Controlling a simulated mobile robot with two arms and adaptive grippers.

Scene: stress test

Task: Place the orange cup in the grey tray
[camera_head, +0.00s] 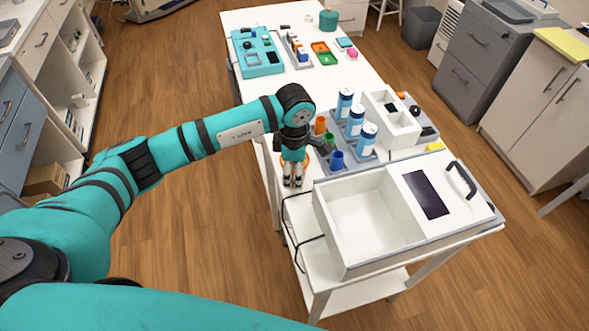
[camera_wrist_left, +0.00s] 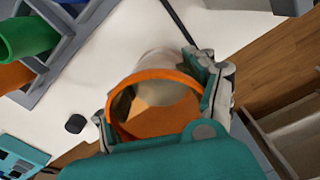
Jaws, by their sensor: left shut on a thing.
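An orange cup (camera_wrist_left: 155,104) sits between the fingers of my left gripper (camera_wrist_left: 165,95) in the left wrist view, its round rim facing the camera. The left gripper is shut on it; in the head view the gripper (camera_head: 293,179) points down at the table's left edge. Whether the cup touches the table is unclear. The grey tray (camera_wrist_left: 52,76) is apart from the held cup, at the upper left of the wrist view. In the head view, another orange cup (camera_head: 320,124), a green cup (camera_head: 327,138) and a blue cup (camera_head: 336,160) stand in slots beside the gripper.
Several blue-and-white bottles (camera_head: 356,122) stand right of the cups. A white open box (camera_head: 362,222) with a dark panel fills the table's near end, close to the gripper. A black cable (camera_head: 285,220) hangs over the left edge. A teal case (camera_head: 257,54) lies farther back.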

